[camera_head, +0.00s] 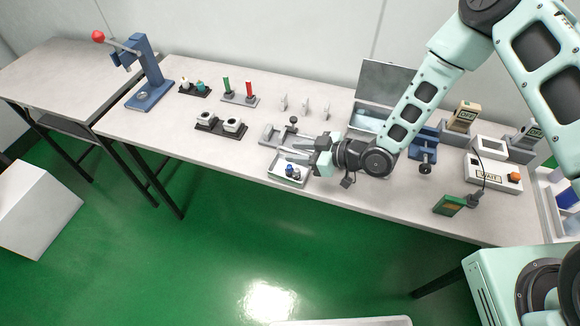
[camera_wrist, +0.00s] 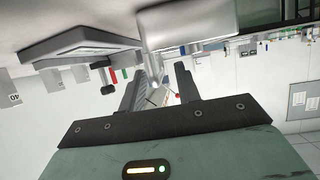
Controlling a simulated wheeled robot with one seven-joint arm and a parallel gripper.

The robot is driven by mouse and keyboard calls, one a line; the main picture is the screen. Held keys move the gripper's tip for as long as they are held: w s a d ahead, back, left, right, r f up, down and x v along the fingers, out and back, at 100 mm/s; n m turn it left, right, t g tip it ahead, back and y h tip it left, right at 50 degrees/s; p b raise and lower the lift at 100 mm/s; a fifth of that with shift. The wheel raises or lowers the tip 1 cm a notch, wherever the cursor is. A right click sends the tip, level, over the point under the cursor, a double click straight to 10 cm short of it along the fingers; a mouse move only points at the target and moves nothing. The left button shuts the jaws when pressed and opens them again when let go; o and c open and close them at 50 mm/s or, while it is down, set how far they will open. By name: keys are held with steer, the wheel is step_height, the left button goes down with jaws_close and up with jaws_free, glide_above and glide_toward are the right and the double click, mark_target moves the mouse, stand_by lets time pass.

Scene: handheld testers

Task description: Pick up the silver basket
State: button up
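No thing is clearly a silver basket. A silver-grey open box with a raised lid (camera_head: 385,83) stands at the back of the table, partly behind my arm. A small pale tray (camera_head: 276,178) with blue and dark parts in it lies near the front edge. My gripper (camera_head: 284,149) reaches left over the table, above and just behind this tray, with nothing seen between its fingers. In the wrist view my two dark fingers (camera_wrist: 160,92) stand apart. That view looks upside down; a silver metal body (camera_wrist: 190,22) shows close above the fingers, and I cannot tell which thing it is.
A grey fixture (camera_head: 268,135) stands just left of my gripper. Further left are a black holder with two white blocks (camera_head: 219,124), red and green handles (camera_head: 240,90) and a blue press (camera_head: 150,75). Testers (camera_head: 490,178) and a blue clamp (camera_head: 425,150) crowd the right.

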jaws_close()
